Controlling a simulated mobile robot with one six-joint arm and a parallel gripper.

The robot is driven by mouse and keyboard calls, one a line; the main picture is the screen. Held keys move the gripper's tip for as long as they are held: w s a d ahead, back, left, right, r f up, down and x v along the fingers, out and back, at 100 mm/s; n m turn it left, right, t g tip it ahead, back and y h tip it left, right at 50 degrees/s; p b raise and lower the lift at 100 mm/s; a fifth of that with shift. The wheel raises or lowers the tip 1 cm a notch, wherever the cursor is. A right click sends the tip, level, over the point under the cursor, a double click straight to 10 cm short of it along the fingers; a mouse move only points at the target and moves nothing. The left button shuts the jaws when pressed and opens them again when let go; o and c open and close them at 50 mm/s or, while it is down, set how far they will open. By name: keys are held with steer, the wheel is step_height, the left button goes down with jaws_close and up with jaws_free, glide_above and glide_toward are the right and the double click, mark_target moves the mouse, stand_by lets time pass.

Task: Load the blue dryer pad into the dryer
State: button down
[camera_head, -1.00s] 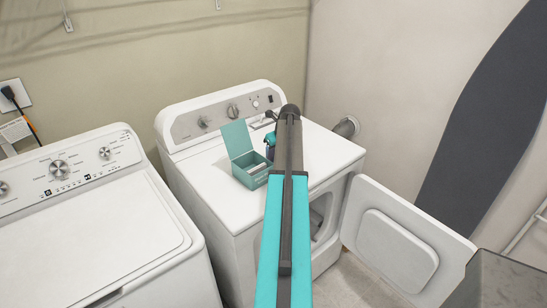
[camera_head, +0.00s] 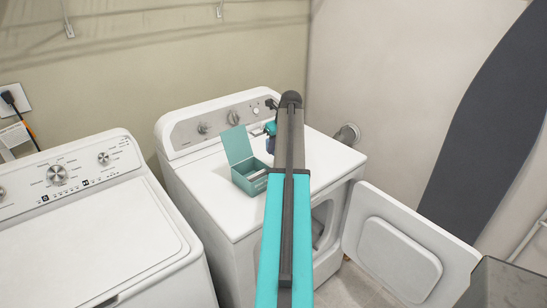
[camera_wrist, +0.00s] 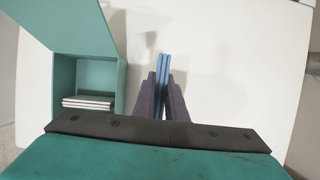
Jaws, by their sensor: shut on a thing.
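My gripper (camera_wrist: 162,92) is shut on the blue dryer pad (camera_wrist: 163,67), which stands edge-on between the fingers in the wrist view. It is above the white dryer top, to the right of the teal box. In the head view my arm hides most of the gripper, and the pad cannot be made out. The dryer (camera_head: 212,188) stands in the middle with its door (camera_head: 400,258) swung open to the right. Its opening (camera_head: 325,222) shows partly behind my arm.
The teal box (camera_head: 247,184) has its lid up on the dryer top. White pads (camera_wrist: 88,103) lie inside it. A washer (camera_head: 95,240) stands at the left. A dark ironing board (camera_head: 480,130) leans on the right wall. A grey surface (camera_head: 505,285) is at the lower right.

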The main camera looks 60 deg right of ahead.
steer(key=shift+r+b, duration=0.3)
steer(key=shift+r, duration=1.3)
steer(key=shift+s+f, duration=0.1)
